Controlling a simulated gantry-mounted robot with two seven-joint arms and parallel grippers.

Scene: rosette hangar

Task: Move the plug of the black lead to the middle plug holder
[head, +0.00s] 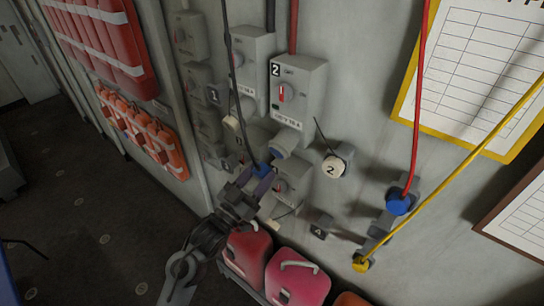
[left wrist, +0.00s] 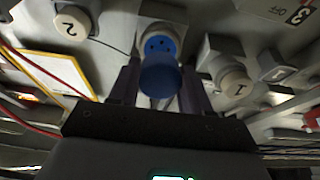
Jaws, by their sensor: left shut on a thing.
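My left gripper (head: 262,176) is shut on the blue plug (head: 261,169) of the black lead (head: 231,75), which hangs down from the top in the head view. In the left wrist view the blue plug (left wrist: 160,82) is between the fingers, just in front of a blue socket face (left wrist: 160,45) with dark holes. In the head view the plug is below and left of the outlet of socket box 2 (head: 301,88). The plug holders are on the wall at right; a grey one (head: 380,228) shows between the red and yellow leads' plugs. My right gripper is not in view.
The red lead's blue plug (head: 399,204) and the yellow lead's plug (head: 361,264) are at the holders on the right. A round cap marked 2 (head: 333,167) sticks out between the sockets and holders. Red cases (head: 297,284) stand below.

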